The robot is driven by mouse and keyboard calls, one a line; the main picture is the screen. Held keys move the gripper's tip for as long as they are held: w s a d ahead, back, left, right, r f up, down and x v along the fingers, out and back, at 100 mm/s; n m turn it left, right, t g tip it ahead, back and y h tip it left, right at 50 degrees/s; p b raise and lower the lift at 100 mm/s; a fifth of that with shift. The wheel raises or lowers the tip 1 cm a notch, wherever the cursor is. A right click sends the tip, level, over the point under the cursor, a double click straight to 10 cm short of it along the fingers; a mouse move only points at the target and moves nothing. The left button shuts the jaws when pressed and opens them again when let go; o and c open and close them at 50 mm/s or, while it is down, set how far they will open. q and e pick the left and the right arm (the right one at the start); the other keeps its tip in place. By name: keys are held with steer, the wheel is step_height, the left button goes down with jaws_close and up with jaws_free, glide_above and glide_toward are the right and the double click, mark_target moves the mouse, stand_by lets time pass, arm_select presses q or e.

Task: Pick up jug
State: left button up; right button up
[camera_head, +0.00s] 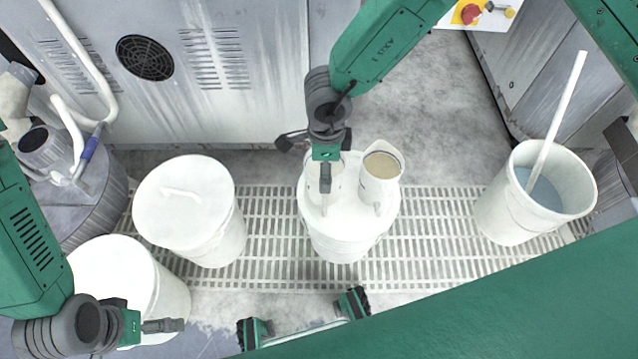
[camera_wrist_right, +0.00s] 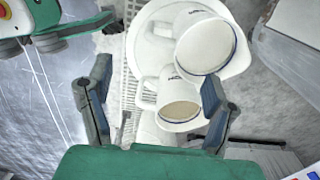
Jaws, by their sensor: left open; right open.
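Two white jugs stand upright side by side on a white lidded bucket (camera_head: 340,230). The left jug (camera_head: 338,184) is partly hidden beneath my right gripper (camera_head: 325,182); the right jug (camera_head: 380,178) shows a tan inside. Both handles point toward the bottom of the head view. In the right wrist view, my right gripper's fingers (camera_wrist_right: 155,95) are spread apart. My left gripper (camera_head: 165,325) is open and empty at lower left.
A lidded white bucket (camera_head: 183,205) stands left of the jugs' bucket, and another (camera_head: 110,270) lies below my left arm. At right, an open bucket (camera_head: 505,215) holds bluish liquid and a white stick (camera_head: 565,105). A grey machine cabinet (camera_head: 240,110) stands behind. Slatted floor separates the buckets.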

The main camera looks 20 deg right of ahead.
steer(key=f+b, duration=0.1)
steer(key=f, duration=0.5)
steer(key=shift+d+f+b, duration=0.2)
steer(key=shift+f+b, duration=0.05)
steer(key=shift+b, duration=0.1)
steer(key=shift+d+f, duration=0.2)
steer(key=shift+f, duration=0.2)
steer(key=f, duration=0.1)
steer(key=f+b, duration=0.1)
steer(key=f, duration=0.1)
steer(key=f+b, duration=0.1)
steer(key=f, duration=0.1)
steer(key=shift+w+a, duration=0.15)
steer(key=shift+a, duration=0.25)
steer(key=shift+c, duration=1.3)
steer(key=shift+d, duration=0.15)
steer(key=c, duration=1.4)
steer(key=shift+r, duration=0.1)
jaws_close()
steer(key=shift+w+r, duration=0.1)
steer(key=shift+r, duration=0.1)
